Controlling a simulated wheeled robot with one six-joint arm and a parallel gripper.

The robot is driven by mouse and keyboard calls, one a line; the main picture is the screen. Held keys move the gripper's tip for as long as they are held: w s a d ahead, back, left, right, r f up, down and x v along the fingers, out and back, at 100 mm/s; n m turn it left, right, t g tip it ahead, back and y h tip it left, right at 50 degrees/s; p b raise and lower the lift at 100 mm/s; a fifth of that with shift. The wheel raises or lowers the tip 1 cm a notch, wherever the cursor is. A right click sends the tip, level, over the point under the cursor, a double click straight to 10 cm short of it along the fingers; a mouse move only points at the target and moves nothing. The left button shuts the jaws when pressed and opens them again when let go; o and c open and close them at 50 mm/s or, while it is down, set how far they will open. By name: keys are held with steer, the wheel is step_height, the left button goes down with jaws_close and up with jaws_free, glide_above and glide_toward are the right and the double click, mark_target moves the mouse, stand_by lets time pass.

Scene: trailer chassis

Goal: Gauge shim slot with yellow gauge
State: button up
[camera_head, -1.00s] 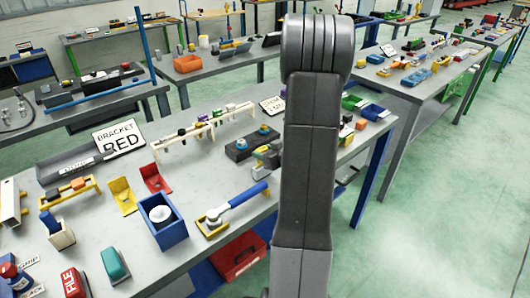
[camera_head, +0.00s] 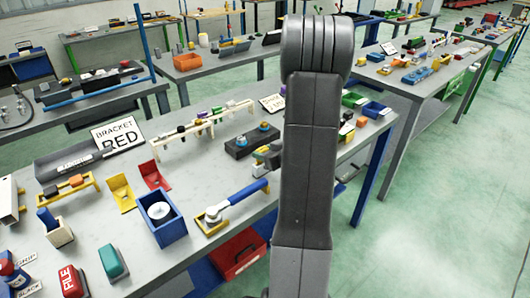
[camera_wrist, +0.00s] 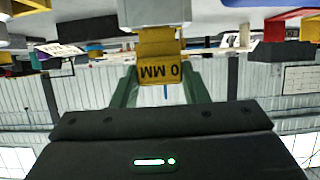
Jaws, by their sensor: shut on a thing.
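My gripper (camera_wrist: 160,90) is shut on the yellow gauge (camera_wrist: 158,68), a yellow block with dark lettering that reads partly as "0 MM" upside down in the wrist view. Green fingers stand on both sides of it. The far end of the gauge meets or overlaps a light grey block (camera_wrist: 150,12) at the top of the wrist view; I cannot tell whether they touch. I cannot make out the shim slot for certain. In the head view my arm hides the gauge and most of the gripper.
The grey workbench (camera_head: 120,230) is crowded. It holds a blue bin (camera_head: 167,232) with a white disc, a blue-handled tool (camera_head: 245,193), a dark block with knobs (camera_head: 240,147), a cream rack (camera_head: 200,125), and red and green blocks at the front left.

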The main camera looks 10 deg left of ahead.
steer(key=shift+f+b, duration=0.6)
steer(key=shift+f, duration=0.15)
steer(key=shift+r, duration=0.1)
stand_by(1.0)
step_height(320, 180, up, 8)
steer(key=p, duration=0.6)
steer(key=shift+p, duration=0.3)
stand_by(0.5)
